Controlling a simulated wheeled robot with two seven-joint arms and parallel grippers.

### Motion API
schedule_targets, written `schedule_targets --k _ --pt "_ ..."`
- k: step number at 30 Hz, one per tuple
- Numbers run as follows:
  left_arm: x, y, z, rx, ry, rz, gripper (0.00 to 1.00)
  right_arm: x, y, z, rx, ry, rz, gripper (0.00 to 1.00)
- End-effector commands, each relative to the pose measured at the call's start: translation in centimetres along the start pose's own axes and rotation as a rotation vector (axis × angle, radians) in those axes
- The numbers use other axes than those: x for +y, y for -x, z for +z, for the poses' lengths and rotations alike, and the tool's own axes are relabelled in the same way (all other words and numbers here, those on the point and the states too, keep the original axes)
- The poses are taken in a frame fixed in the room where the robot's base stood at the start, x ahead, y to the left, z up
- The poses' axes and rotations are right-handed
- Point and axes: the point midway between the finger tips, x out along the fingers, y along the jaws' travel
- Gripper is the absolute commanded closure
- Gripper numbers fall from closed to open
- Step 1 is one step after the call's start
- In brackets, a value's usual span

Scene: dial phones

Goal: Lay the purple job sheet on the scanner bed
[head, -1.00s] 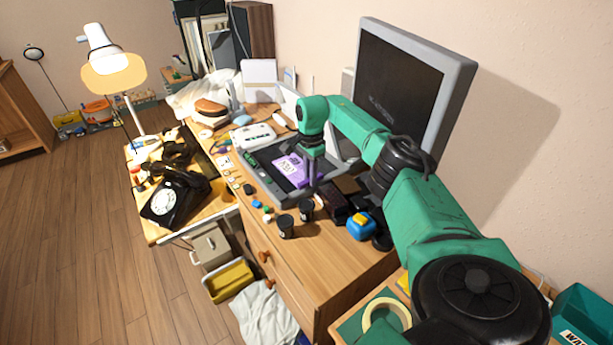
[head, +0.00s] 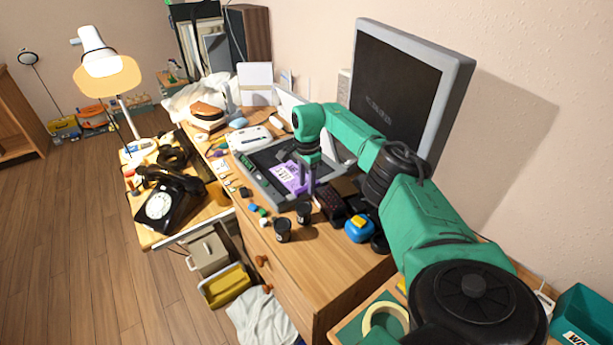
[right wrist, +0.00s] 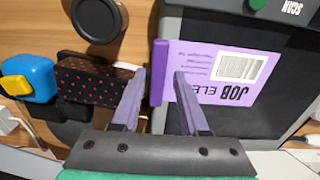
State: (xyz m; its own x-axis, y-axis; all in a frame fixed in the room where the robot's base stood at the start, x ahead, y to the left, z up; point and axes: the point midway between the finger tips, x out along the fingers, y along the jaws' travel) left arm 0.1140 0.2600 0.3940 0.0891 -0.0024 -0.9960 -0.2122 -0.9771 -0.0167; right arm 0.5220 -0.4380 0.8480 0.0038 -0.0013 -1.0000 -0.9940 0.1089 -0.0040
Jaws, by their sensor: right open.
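The purple job sheet (head: 289,178), with a barcode and dark lettering, lies over the dark scanner bed (head: 268,156). In the right wrist view the sheet (right wrist: 215,72) lies across the bed's dark surface (right wrist: 225,32). A purple bar (right wrist: 159,72) stands along its left edge, by the edge of the scanner. My right gripper (head: 309,184) is over the sheet's near right end. In the right wrist view its fingers (right wrist: 160,80) are open, one on each side of the bar, with gaps visible. My left gripper is not in view.
Two dark cups (head: 283,230), a blue-and-yellow object (head: 359,228) and a dark red-dotted box (right wrist: 88,80) stand close to the scanner's near side. A large monitor (head: 412,85) rises behind my right arm. A black dial phone (head: 165,203) sits on the left.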

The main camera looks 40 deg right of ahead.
Motion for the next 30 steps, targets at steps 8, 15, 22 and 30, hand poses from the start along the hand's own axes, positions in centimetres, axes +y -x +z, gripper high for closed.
schedule_targets --k 8,15,22,30 --pt "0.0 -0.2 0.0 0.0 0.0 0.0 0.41 0.1 1.3 -0.1 0.001 -0.001 0.007 0.44" --pt "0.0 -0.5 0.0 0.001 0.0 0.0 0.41 -0.1 7.5 0.0 -0.001 0.0 -0.002 0.44" --pt "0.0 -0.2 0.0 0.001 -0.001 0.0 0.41 -0.2 13.3 0.0 0.0 0.0 0.0 0.44" --pt "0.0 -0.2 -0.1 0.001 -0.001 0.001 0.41 -0.1 14.5 0.0 0.0 0.0 0.002 0.44"
